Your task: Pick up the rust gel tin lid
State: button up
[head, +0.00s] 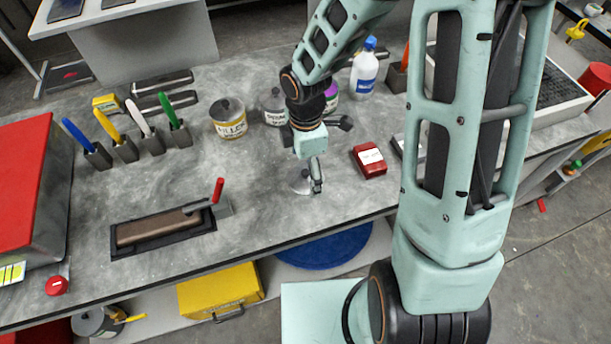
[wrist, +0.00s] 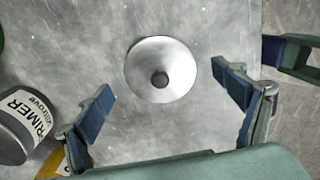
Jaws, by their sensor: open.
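A round silver lid with a dark knob, which I take for the rust gel tin lid (wrist: 180,61), lies on the grey worktop. In the head view the lid (head: 299,183) is partly hidden by my gripper (head: 316,176). In the wrist view my gripper (wrist: 163,84) is open, with one finger on each side of the lid's near part. The fingers look apart from the lid, and nothing is held. I cannot tell the exact height of the fingertips above the worktop.
A primer tin (wrist: 24,124) stands left of the gripper in the wrist view. A filler tin (head: 228,120), a red box (head: 370,160) and a blue-capped bottle (head: 364,72) stand around on the worktop (head: 262,222). A red-handled tool (head: 218,190) lies to the left.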

jog(key=shift+f, duration=0.55)
jog(key=c, duration=1.2)
jog(key=shift+s, duration=0.15)
jog(key=c, duration=0.4)
